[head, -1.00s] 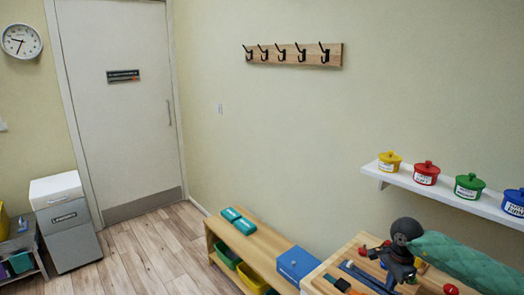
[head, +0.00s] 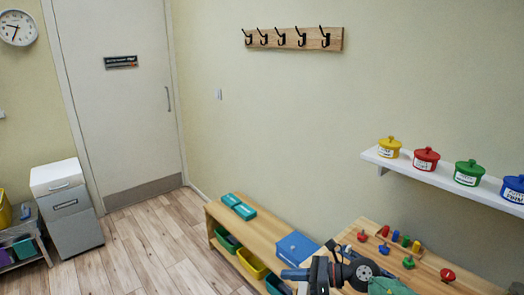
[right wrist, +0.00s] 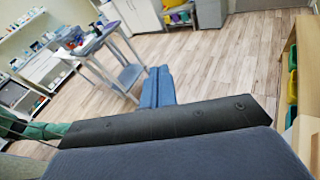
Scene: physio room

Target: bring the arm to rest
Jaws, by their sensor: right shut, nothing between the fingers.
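My right gripper (head: 298,275) is at the bottom of the head view, in front of the wooden table's left edge. Its dark wrist joint and a bit of green arm cover show beside it. In the right wrist view its blue fingers (right wrist: 157,88) lie together, with nothing held between them, and point out over the wooden floor. My left gripper is not in view.
A wooden table (head: 350,240) with coloured pegs is close to the right arm. A low bench (head: 228,232) with a blue box (head: 297,250) stands left of it. A wall shelf (head: 400,165) holds several lidded pots. The floor (head: 150,250) at left is clear.

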